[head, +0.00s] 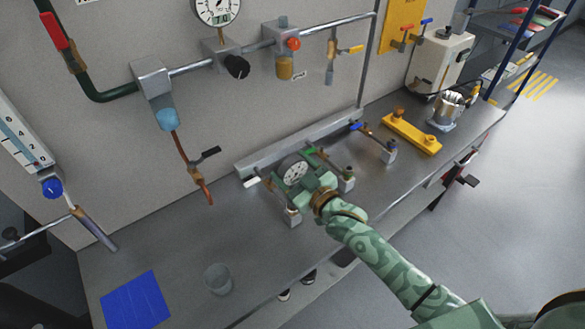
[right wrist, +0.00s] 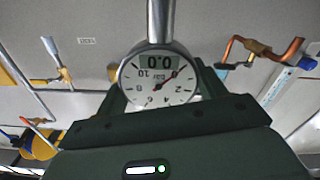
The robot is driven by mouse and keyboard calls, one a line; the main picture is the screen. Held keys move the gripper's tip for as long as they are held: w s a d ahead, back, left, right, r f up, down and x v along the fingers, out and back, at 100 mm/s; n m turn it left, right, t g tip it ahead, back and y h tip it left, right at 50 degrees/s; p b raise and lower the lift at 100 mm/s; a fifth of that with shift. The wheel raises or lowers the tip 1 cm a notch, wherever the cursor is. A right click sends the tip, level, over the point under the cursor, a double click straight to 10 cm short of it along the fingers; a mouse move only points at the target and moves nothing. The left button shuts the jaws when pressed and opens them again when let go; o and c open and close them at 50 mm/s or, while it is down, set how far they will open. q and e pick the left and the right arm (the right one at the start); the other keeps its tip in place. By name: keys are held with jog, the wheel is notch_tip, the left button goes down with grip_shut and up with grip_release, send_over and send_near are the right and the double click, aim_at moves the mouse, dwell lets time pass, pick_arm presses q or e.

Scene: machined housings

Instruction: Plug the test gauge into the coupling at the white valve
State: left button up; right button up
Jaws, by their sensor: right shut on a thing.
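The test gauge (head: 295,172) is a round white dial held above the bench. It also shows upside down in the right wrist view (right wrist: 160,82), reading 0.0, with a metal stem at the top. My right gripper (head: 308,181) is shut on it. The white valve handle (head: 251,183) is at the left end of the bench rail. Its coupling (head: 293,215) stands just below the gauge and gripper in the head view, partly hidden. The gauge appears apart from it; the exact gap cannot be told. My left gripper is out of view.
The green valve (head: 311,151) with its coupling (head: 347,180) and the blue valve (head: 357,127) with its coupling (head: 389,152) stand to the right. A clear cup (head: 217,279) and blue mat (head: 135,301) are front left.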

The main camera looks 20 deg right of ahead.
aim_at(295, 181)
jog(key=shift+p, duration=0.35)
dwell(0.5)
jog(key=shift+f+b, duration=1.3)
jog(key=shift+f, duration=0.5)
jog(key=o, duration=1.2)
jog(key=shift+r, duration=0.1)
jog(key=shift+c, duration=0.2)
jog(key=v, duration=1.6)
jog(key=shift+s+p, duration=0.2)
jog(key=shift+p, duration=0.15)
